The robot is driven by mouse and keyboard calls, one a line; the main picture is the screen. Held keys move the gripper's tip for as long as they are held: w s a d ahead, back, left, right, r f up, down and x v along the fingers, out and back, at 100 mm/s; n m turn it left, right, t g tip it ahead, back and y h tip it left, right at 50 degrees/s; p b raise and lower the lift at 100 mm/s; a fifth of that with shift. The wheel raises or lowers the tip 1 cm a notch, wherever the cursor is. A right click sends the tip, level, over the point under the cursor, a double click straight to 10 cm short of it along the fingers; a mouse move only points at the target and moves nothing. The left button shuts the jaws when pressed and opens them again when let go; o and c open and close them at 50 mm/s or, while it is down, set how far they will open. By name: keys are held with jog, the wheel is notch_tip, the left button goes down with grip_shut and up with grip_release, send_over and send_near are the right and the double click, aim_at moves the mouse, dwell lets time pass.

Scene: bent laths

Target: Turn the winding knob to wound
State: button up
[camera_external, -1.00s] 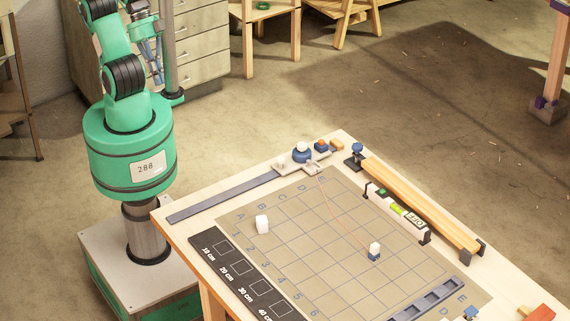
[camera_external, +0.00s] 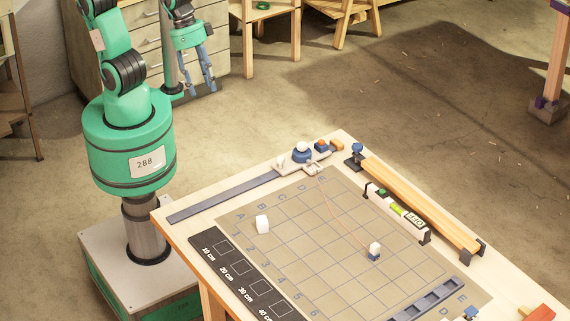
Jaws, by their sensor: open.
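My gripper (camera_external: 202,91) hangs at the upper left with its blue-grey fingers apart and pointing down. It is open and empty, well away from the table and to the left of the device there. A round blue knob with a white top (camera_external: 302,153) sits on a pale plate at the table's far corner; it looks like the winding knob. Its markings are too small to read, so I cannot tell its setting.
A grey-blue rail (camera_external: 222,198) runs along the table's far left edge to the knob's plate. A long wooden lath (camera_external: 420,205) and a level-like bar (camera_external: 398,212) lie to the right. Drawers stand behind my arm.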

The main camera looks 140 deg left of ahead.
jog(key=w+a+f+n+g+p, duration=0.1)
jog(key=w+a+f+n, duration=0.25)
jog(key=a+n, duration=0.4)
jog(key=n+g+h+p, duration=0.1)
jog(key=n+g+p, duration=0.25)
jog(key=n, duration=1.15)
send_over(301, 145)
notch_tip(301, 145, down, 19)
jog(key=shift+t, duration=0.35)
jog(key=shift+d, duration=0.1)
jog(key=shift+m, duration=0.25)
notch_tip(301, 145, down, 14)
jog(key=shift+r+b, duration=0.2)
jog(key=shift+b, duration=0.2)
jog(key=shift+c, duration=0.5)
jog(key=c, duration=1.1)
